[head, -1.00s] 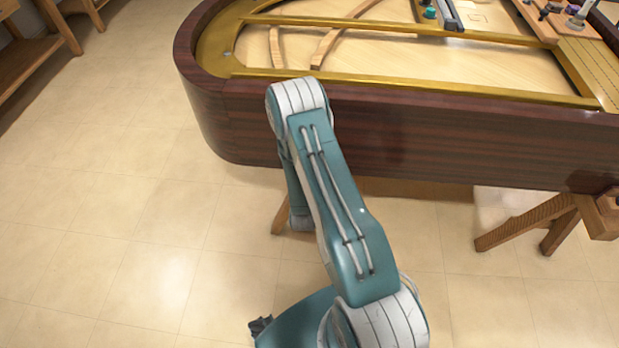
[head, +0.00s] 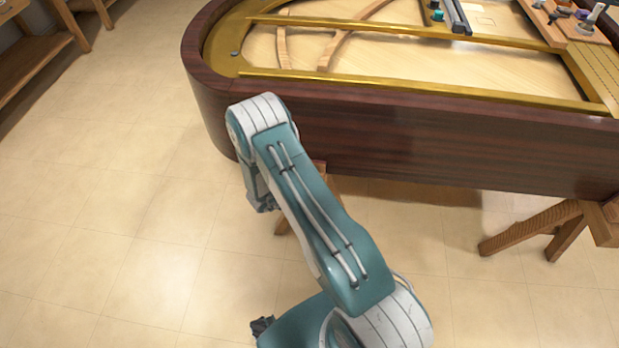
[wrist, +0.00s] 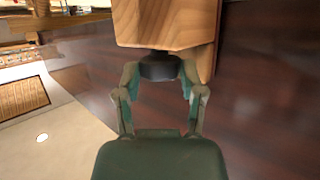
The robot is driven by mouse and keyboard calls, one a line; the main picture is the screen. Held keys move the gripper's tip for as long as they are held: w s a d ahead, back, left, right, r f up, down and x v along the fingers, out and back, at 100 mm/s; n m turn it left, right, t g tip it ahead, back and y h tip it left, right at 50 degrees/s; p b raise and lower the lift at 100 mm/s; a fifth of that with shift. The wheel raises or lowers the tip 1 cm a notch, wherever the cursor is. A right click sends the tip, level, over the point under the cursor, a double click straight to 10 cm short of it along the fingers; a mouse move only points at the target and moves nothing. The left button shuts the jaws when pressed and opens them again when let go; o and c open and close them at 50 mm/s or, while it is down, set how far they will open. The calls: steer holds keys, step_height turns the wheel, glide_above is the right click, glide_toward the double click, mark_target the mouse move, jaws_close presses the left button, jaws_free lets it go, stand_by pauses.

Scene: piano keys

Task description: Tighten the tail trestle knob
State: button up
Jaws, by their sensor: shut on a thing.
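The tail trestle knob (wrist: 158,70) is a dark round knob under a wooden trestle block (wrist: 168,24) in the wrist view. My gripper (wrist: 160,74) is shut on the knob, one green finger on each side of it. In the head view my gripper's end (head: 264,203) is mostly hidden behind my arm, below the piano's side. A wooden trestle leg (head: 286,222) shows beside my arm there, but the knob is hidden in that view.
The piano's dark wooden side (head: 450,150) rises close behind my arm. A second trestle (head: 535,228) stands to the right. A wooden shelf (head: 32,52) stands at the far left. The tiled floor (head: 120,230) is clear on the left.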

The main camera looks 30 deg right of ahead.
steer(key=shift+w+m+g, duration=0.2)
steer(key=shift+m+g, duration=0.1)
steer(key=o, duration=1.2)
steer(key=shift+s, duration=0.1)
steer(key=v, duration=1.2)
steer(key=shift+f, duration=0.15)
